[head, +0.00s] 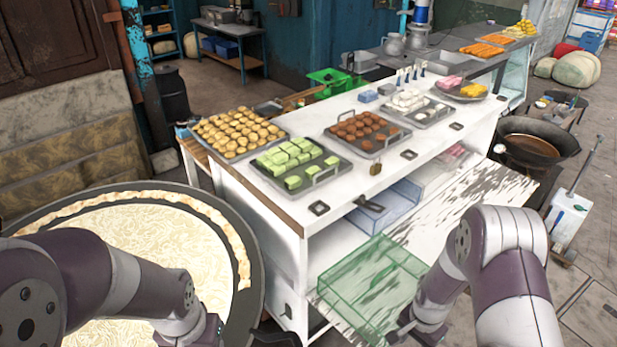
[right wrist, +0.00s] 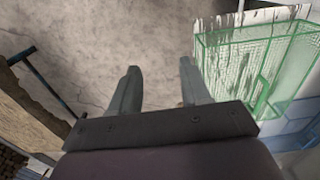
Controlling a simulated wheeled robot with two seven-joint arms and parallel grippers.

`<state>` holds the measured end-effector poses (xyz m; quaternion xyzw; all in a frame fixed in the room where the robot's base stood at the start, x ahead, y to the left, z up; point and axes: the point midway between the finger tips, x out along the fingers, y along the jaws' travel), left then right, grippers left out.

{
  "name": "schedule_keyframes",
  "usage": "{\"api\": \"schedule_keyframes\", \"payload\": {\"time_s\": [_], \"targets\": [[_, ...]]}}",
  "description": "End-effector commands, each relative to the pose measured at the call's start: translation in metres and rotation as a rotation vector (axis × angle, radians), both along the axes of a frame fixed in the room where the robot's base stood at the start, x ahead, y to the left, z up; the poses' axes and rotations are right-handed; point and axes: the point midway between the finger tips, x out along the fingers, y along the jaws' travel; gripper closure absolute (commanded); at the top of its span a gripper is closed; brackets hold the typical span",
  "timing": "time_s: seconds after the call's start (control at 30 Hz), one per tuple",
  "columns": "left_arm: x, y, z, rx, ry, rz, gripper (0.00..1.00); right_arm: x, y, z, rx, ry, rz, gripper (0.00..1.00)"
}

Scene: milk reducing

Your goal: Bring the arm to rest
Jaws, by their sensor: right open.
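My right arm (head: 495,270) comes in at the lower right of the head view, bent downward beside the low shelf of the white counter. In the right wrist view my right gripper (right wrist: 158,78) is open. Its two grey fingers are apart with nothing between them, over bare grey floor. My left arm (head: 120,285) reaches across the front of the large round pan (head: 253,265) of pale, skinned milk. A dark part of my left gripper (head: 278,337) shows at the bottom edge of the head view, and its jaws cannot be made out.
A green transparent basket (head: 360,285) sits on the low shelf, close to my right arm; the right wrist view shows it too (right wrist: 255,65). The white counter (head: 330,180) holds several trays of sweets. A dark wok (head: 535,150) stands farther right. Open floor lies right of the counter.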

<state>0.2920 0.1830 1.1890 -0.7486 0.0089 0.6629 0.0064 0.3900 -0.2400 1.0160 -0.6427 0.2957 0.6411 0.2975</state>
Motion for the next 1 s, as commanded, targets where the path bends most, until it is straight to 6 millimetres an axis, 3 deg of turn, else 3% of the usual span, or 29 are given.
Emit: {"api": "schedule_keyframes", "payload": {"time_s": [0.07, 0.13, 0.27, 0.67, 0.77, 1.0], "targets": [[0.000, 0.000, 0.000, 0.000, 0.000, 0.000, 0.53, -0.005, 0.001, -0.001, 0.002, 0.015, 0.091, 0.53], [0.000, 0.000, 0.000, 0.000, 0.000, 0.000, 0.53, -0.024, 0.004, 0.000, 0.014, 0.061, 0.186, 0.53], [0.000, 0.000, -0.008, 0.000, 0.000, 0.000, 0.53, -0.044, 0.010, 0.016, 0.029, 0.089, 0.352, 0.53], [0.000, 0.000, -0.069, 0.000, 0.000, 0.000, 0.53, -0.103, 0.046, 0.076, -0.008, -0.013, 0.845, 0.53], [0.000, 0.000, -0.085, 0.000, 0.001, 0.000, 0.53, -0.101, 0.054, 0.086, -0.046, -0.100, 0.881, 0.53], [0.001, 0.000, -0.080, 0.000, 0.000, 0.000, 0.53, -0.097, 0.057, 0.093, -0.052, -0.114, 0.889, 0.53]]}}
